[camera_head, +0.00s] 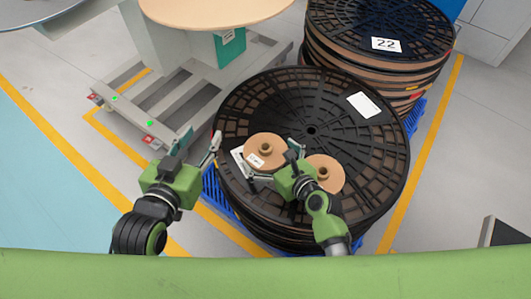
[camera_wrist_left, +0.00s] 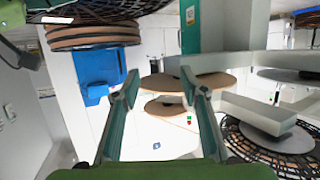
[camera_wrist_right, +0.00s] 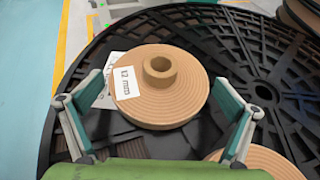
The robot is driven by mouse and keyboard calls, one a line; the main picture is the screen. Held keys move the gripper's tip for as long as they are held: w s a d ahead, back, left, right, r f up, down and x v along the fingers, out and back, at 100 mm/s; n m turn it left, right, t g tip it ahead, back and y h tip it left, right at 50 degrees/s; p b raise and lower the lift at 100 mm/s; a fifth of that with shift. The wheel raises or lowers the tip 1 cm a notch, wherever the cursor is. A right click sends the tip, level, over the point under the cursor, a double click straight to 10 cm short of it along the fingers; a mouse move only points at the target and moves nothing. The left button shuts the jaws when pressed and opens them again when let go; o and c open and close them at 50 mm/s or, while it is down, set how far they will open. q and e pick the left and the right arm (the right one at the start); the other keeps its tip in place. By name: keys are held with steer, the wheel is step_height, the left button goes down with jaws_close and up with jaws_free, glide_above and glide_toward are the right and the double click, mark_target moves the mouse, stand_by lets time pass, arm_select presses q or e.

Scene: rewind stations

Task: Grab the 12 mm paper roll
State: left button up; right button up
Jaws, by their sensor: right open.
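The 12 mm paper roll (camera_head: 265,151) is a brown disc with a raised core, lying flat on a large black reel (camera_head: 240,110). In the right wrist view its label reads "12 mm" on the roll (camera_wrist_right: 185,92). My right gripper (camera_head: 271,162) is open, and in the right wrist view its fingers (camera_wrist_right: 160,108) stand on either side of the roll's near part, apart from it. My left gripper (camera_head: 200,140) is open and empty, left of the reel; its open fingers show in the left wrist view (camera_wrist_left: 160,85).
A second brown roll (camera_head: 327,172) lies on the reel right of the first, partly behind my right arm. A reel stack labelled 22 (camera_head: 415,25) stands at the back right. A grey wheeled stand (camera_head: 180,95) with a round brown top stands at the back left.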

steer(key=shift+w+a+f, duration=0.2)
steer(key=shift+w+a, duration=0.1)
steer(key=shift+w, duration=0.15)
steer(key=c, duration=1)
arm_select(q)
steer(key=shift+w+d+r+t+h, duration=0.15)
steer(key=shift+w+r+t, duration=0.15)
steer(key=shift+r, duration=0.3)
steer(key=shift+w+d+r+t+h, duration=0.15)
steer(key=shift+r+t, duration=0.15)
steer(key=shift+r, duration=0.3)
arm_select(e)
steer(key=shift+o, duration=0.2)
arm_select(q)
steer(key=shift+f, duration=0.1)
